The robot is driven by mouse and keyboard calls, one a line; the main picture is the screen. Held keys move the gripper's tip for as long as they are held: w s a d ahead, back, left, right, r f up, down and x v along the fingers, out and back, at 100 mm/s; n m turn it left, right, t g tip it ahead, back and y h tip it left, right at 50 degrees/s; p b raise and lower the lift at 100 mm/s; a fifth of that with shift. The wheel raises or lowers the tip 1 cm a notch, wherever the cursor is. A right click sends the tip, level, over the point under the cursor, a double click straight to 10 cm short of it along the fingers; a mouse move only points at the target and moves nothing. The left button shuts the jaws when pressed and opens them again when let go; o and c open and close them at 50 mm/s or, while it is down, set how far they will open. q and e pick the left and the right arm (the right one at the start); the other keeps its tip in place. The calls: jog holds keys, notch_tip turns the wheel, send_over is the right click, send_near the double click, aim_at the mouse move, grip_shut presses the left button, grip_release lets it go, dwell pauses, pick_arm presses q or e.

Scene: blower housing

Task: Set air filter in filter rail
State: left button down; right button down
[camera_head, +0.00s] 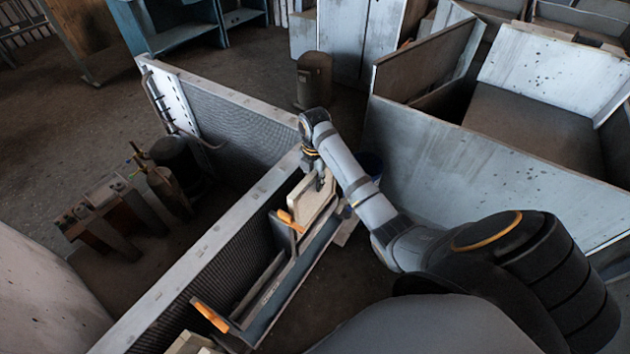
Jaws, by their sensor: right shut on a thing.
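The air filter (309,204) is a pale, flat panel with a light frame, near the middle of the head view. My right gripper (319,182) is shut on its upper edge and holds it tilted. The filter rail (282,284) is a long grey channel beside the mesh wall, with an orange tab (290,222) by the filter and another orange tab (210,316) at its near end. The filter is at the rail's far end; I cannot tell whether its lower edge sits in the channel or above it. My left gripper is not in view.
A mesh-sided housing wall (226,231) runs along the rail's left side. Tanks (177,157) and a valve block (105,205) stand left of it. A dark cylinder (314,80) stands behind. Large metal bins (465,165) close off the right. Floor shows between rail and bins.

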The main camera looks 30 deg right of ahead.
aim_at(315, 197)
jog(key=shift+f+b, duration=0.35)
jog(key=shift+f, duration=1.05)
jog(key=shift+f+b, duration=0.45)
jog(key=shift+f, duration=0.75)
jog(key=shift+f, duration=0.85)
jog(key=shift+f, duration=0.5)
